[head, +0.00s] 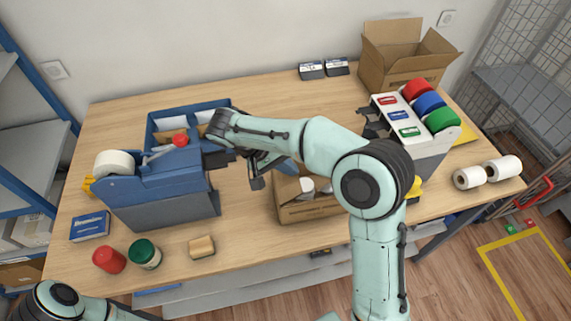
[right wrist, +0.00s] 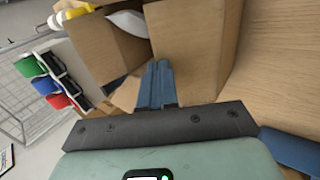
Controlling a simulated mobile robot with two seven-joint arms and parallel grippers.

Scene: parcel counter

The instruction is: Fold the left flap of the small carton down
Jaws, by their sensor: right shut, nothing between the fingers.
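The small brown carton (head: 308,210) stands on the table in front of my right forearm, which hides part of its top. White contents show in its opening. My right gripper (head: 286,167) is at the carton's left rear edge in the head view. In the right wrist view its blue fingers (right wrist: 156,78) are shut together and empty, beside a raised brown cardboard panel (right wrist: 196,45) of the carton. I cannot tell whether they touch that panel, or which flap it is. My left gripper is out of view; only part of that arm shows at bottom left.
A blue-and-grey tape dispenser (head: 150,195) stands left, before a blue tray (head: 160,122). A rack with coloured rolls (head: 425,130) stands right. A larger open carton (head: 392,65) is at the back. A sponge block (head: 201,247) and jars (head: 145,253) lie front left.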

